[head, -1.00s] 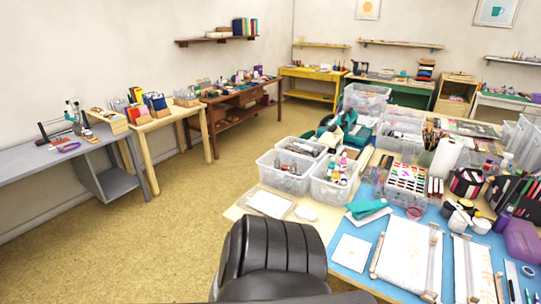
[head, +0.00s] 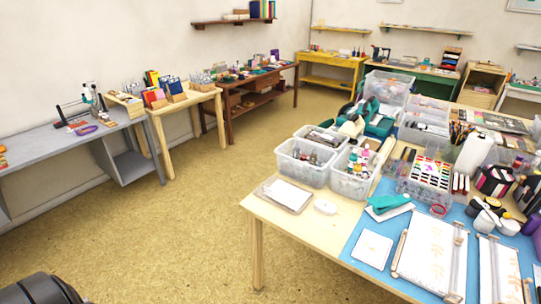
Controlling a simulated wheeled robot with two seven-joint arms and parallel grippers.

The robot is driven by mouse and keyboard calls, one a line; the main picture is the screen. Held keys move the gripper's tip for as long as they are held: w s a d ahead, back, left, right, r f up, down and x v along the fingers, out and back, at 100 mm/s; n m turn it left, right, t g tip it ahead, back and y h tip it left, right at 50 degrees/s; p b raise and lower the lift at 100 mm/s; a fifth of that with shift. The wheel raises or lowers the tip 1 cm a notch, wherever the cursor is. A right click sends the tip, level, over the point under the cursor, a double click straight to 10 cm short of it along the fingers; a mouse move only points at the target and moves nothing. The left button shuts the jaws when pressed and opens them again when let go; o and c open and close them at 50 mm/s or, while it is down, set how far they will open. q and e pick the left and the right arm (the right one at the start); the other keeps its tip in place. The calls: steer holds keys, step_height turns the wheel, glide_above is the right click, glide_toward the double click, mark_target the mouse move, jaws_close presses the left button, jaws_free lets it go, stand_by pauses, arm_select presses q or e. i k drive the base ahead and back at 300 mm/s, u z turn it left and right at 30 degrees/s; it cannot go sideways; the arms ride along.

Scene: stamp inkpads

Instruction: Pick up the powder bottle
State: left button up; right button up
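I cannot pick out the powder bottle for sure. Several small bottles with white, red and dark caps (head: 361,158) stand in a clear plastic bin (head: 352,186) on the big work table (head: 330,228) at the right. A second clear bin (head: 301,174) to its left holds more small items, too small to tell apart. Neither of my grippers is in view.
A black chair (head: 40,290) is at the bottom left corner. The tan floor (head: 190,225) is open up to the work table. A grey desk (head: 60,150) and a wooden table (head: 185,105) line the left wall.

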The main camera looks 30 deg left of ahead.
mark_target(313, 154)
steer(key=i, duration=0.85)
